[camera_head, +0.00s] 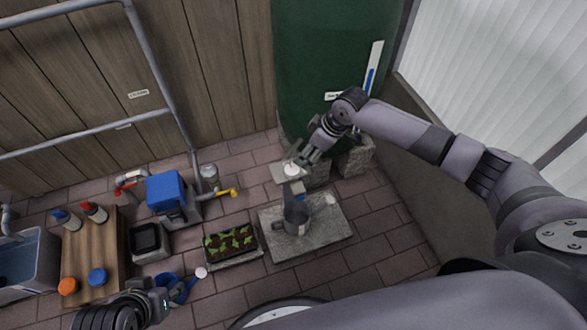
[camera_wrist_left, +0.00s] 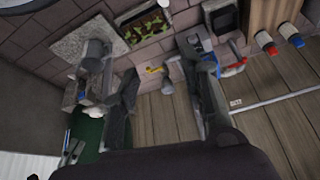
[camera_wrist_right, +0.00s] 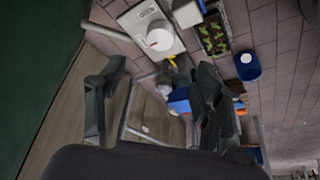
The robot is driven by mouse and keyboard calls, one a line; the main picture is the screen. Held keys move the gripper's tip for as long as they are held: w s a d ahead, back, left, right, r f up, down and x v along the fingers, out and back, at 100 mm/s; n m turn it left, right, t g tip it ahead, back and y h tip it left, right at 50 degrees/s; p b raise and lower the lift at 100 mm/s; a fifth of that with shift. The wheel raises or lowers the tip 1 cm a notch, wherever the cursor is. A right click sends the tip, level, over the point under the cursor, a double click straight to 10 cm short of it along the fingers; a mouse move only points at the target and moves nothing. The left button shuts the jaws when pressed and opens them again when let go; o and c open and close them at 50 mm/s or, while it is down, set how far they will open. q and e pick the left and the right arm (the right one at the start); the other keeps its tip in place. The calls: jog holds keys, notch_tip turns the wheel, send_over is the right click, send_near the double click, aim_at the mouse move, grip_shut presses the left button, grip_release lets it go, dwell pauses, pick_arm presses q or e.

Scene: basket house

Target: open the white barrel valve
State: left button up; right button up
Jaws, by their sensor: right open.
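The white barrel valve (camera_head: 291,170) has a round white knob on a pale plate, low in front of the green barrel (camera_head: 325,60). In the right wrist view the knob (camera_wrist_right: 160,38) shows a small red mark, beyond my fingertips. My right gripper (camera_head: 304,158) is open and close to the knob; it also shows in the right wrist view (camera_wrist_right: 155,75). I cannot tell whether it touches the knob. Nothing is between its fingers. My left gripper (camera_head: 160,297) is at the lower left, away from the valve. Its fingers are apart and empty in the left wrist view (camera_wrist_left: 160,65).
A grey metal can (camera_head: 297,215) stands on a stone slab (camera_head: 330,240) below the valve. A seedling tray (camera_head: 231,256), a blue-topped unit (camera_head: 168,190) and a wooden bench (camera_head: 92,255) with bottles are to the left. A blue watering can (camera_head: 172,285) lies beside my left gripper.

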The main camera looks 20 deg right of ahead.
jog(key=b, duration=0.3)
send_over(292, 169)
jog(key=s+d, duration=0.2)
notch_tip(292, 169, down, 7)
jog(key=b+x, duration=0.1)
jog(key=x, duration=0.4)
jog(key=shift+w+a+b, duration=0.1)
jog(key=shift+b, duration=0.2)
jog(key=shift+f, duration=0.1)
pick_arm(q)
jog(key=w+d+r+t+h, duration=0.2)
jog(key=w+d+r+t, duration=0.1)
jog(key=w+r+t, duration=0.3)
jog(key=w+d+r+t+h, duration=0.1)
jog(key=w+d+r+t, duration=0.2)
jog(key=w+r+t, duration=0.3)
notch_tip(292, 169, up, 4)
jog(key=shift+w+d+r+m+t+h, duration=0.2)
jog(key=shift+w+m+t+h, duration=0.2)
jog(key=shift+w, duration=0.75)
pick_arm(e)
jog(key=c, duration=1.1)
